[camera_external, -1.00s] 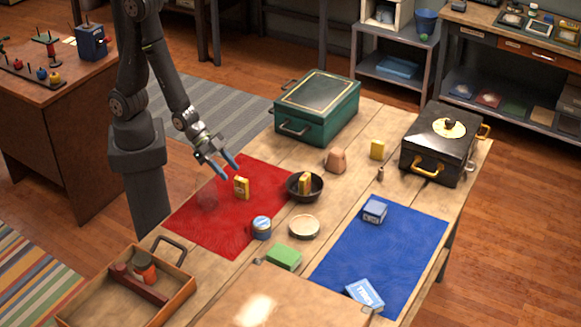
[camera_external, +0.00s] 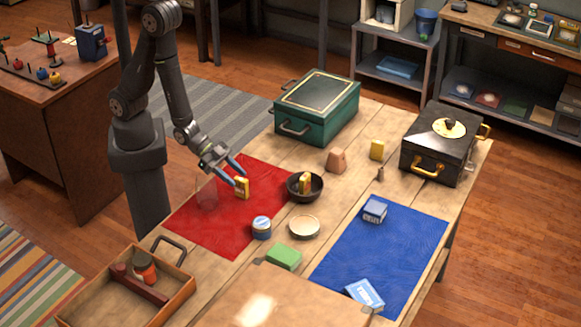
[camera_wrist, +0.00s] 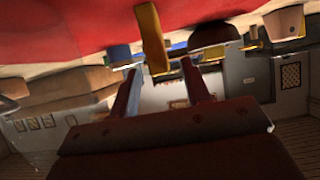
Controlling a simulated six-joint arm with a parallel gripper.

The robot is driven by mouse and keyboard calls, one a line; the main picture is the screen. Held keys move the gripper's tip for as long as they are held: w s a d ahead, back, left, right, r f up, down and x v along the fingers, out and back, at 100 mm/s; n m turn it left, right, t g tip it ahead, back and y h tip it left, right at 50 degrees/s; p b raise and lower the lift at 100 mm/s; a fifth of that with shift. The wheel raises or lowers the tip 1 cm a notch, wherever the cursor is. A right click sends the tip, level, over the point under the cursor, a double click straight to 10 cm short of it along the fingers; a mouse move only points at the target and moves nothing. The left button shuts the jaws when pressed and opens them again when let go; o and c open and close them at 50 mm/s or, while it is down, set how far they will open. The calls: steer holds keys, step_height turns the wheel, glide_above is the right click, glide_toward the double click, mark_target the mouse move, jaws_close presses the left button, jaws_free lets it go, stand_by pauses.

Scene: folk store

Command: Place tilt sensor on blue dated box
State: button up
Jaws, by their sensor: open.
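A small yellow block-like device (camera_external: 241,188), perhaps the tilt sensor, stands upright on the red mat (camera_external: 222,228). My gripper (camera_external: 239,177) is open, its fingertips close to the yellow device's top. In the tilted wrist view the yellow device (camera_wrist: 151,38) lies between and beyond the fingertips (camera_wrist: 160,72); contact cannot be made out. A small blue box (camera_external: 375,211) sits near the top left of the blue mat (camera_external: 385,255). A second flat blue box (camera_external: 365,294) lies at the mat's lower edge. Their print is too small to read, so which is dated cannot be told.
A green block (camera_external: 284,257), green case (camera_external: 318,108) and black case (camera_external: 440,150) are also on the table. The blue mat's middle is clear.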

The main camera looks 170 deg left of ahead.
steer(key=shift+x, duration=0.95)
jaws_close()
steer(key=shift+r, duration=0.2)
